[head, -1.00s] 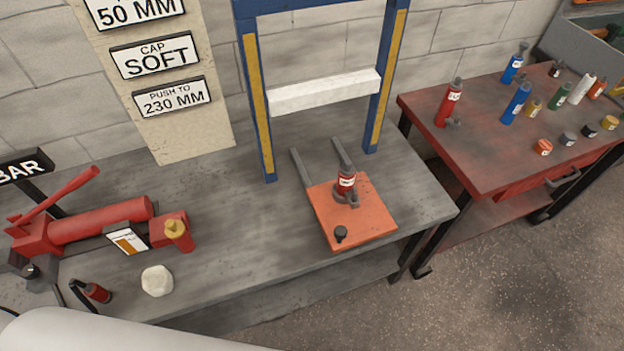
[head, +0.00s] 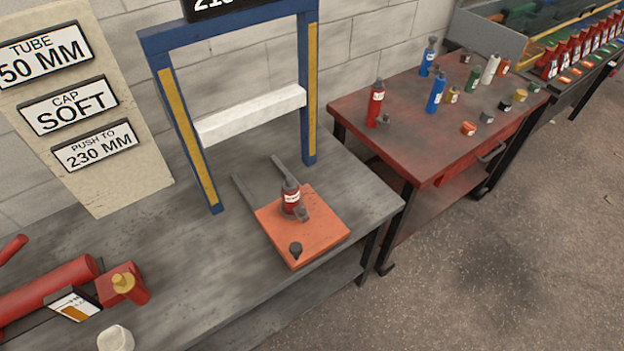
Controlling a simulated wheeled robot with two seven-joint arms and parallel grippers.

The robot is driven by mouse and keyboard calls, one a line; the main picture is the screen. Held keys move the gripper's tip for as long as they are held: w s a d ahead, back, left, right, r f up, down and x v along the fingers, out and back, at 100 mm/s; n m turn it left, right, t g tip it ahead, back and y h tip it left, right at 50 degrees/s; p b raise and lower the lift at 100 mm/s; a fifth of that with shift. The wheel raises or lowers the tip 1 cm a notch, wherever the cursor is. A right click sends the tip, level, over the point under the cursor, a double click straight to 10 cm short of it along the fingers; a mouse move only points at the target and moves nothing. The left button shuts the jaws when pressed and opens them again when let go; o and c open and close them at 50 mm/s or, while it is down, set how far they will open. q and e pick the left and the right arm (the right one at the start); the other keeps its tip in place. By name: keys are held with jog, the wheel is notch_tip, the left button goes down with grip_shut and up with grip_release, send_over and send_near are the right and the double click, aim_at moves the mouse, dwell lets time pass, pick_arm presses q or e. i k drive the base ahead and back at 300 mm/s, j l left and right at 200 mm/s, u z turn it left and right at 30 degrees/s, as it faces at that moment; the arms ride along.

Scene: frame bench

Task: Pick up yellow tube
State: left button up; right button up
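On the red table (head: 420,140) stands a short yellow cylinder with a dark top (head: 453,95), just right of a tall blue tube (head: 435,95). A low yellow round piece (head: 520,95) sits further right on the same table. Both are small in the view, and I cannot tell whether either is the yellow tube. Neither of my grippers is in view.
The red table also holds a red tube (head: 376,104), a white tube (head: 490,69), a green one (head: 474,78) and several caps. The floor at right is clear.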

aim_at(454, 94)
jog(key=l, duration=0.4)
jog(key=i+l+z, duration=0.15)
jog(key=l, duration=0.65)
jog(key=i+l+z, duration=0.1)
jog(key=l, duration=0.3)
